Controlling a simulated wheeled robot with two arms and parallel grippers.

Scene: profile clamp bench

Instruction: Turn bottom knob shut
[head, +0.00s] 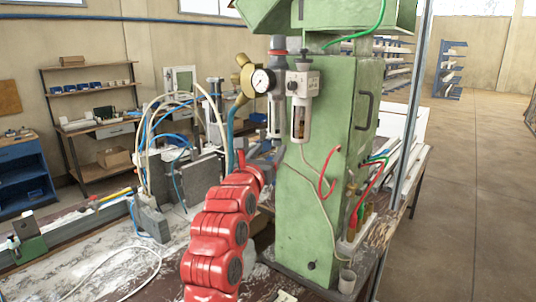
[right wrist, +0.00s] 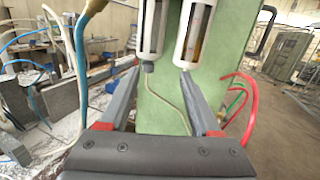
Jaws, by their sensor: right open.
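The filter-regulator unit is on the green machine column (head: 325,165), with a round gauge (head: 263,80) and two clear bowls. In the right wrist view, the left bowl (right wrist: 153,30) ends in a small grey bottom knob (right wrist: 148,66). The right bowl (right wrist: 194,35) holds amber liquid. My right gripper (right wrist: 159,73) is open, its fingers pointing up at the bowls. The knob appears between the fingertips, closer to the left one; I cannot tell whether they touch. In the head view the right gripper (head: 268,158) is just below the left bowl, partly hidden. My left gripper is not in view.
Left of the column are grey blocks (head: 200,177) with looping blue and white hoses. A thin beige tube hangs down the column's front. Red and green hoses (head: 370,180) curve at its right side. The floor at right is open.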

